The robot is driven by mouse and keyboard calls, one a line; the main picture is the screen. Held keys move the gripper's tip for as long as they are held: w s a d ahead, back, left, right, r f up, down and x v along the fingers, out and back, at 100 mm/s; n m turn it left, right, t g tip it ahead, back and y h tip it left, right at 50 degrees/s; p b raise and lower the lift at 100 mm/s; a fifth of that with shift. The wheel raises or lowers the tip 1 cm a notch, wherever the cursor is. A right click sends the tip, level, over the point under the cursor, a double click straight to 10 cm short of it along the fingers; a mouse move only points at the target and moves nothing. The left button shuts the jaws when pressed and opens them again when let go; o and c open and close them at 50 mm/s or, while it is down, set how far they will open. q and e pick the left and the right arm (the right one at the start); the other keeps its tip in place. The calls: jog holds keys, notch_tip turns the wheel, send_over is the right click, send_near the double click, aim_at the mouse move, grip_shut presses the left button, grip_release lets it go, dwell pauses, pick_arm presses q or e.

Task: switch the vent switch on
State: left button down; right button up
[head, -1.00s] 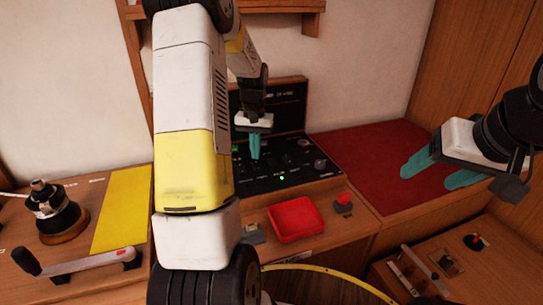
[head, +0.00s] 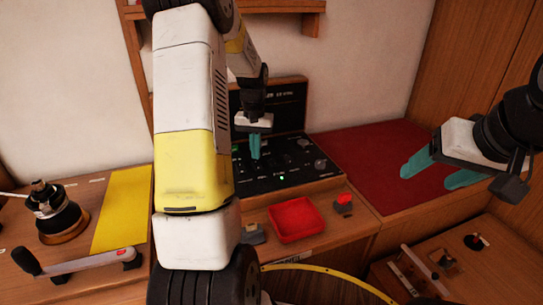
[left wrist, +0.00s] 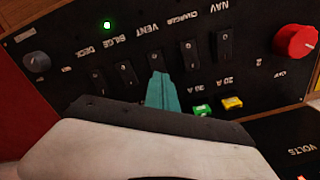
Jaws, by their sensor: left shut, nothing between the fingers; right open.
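The vent switch (left wrist: 156,60) is a black rocker in a row on the dark panel (left wrist: 60,107), below the VENT label in the left wrist view. My left gripper (left wrist: 161,90) is shut and empty, its teal fingertips at the lower end of that switch and partly covering it. I cannot tell if they touch it. A green lamp glows near the BILGE label; I see no lit lamp above VENT. In the head view my left gripper (head: 255,147) points down at the panel (head: 285,183). My right gripper (head: 432,173) is open and empty at the right.
Other switches flank the vent switch, with a red knob (left wrist: 295,41) and a grey knob (left wrist: 37,61) at the panel's ends. In the head view a red tray (head: 296,221) and a red-topped control (head: 344,203) sit before the panel. A red mat (head: 365,150) lies clear.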

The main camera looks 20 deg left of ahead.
aim_at(256, 162)
pick_arm(q)
jog(key=shift+f, duration=0.9)
dwell(0.4)
jog(key=shift+r, duration=3.55)
jog(key=s+d+r+t, duration=0.2)
jog(key=s+d+r, duration=0.2)
jog(key=s, duration=0.4)
jog(key=s+d+r+m+t+h, duration=0.1)
jog(key=s+d+r+t, duration=0.1)
jog(key=s+d+r, duration=0.3)
jog(key=s+d+r+m+t+h, duration=0.1)
jog(key=s+d+r, duration=0.3)
jog(key=s, duration=0.7)
jog(key=shift+s+d+r+t, duration=0.15)
jog(key=shift+s+d+t, duration=0.2)
jog(key=shift+t, duration=0.25)
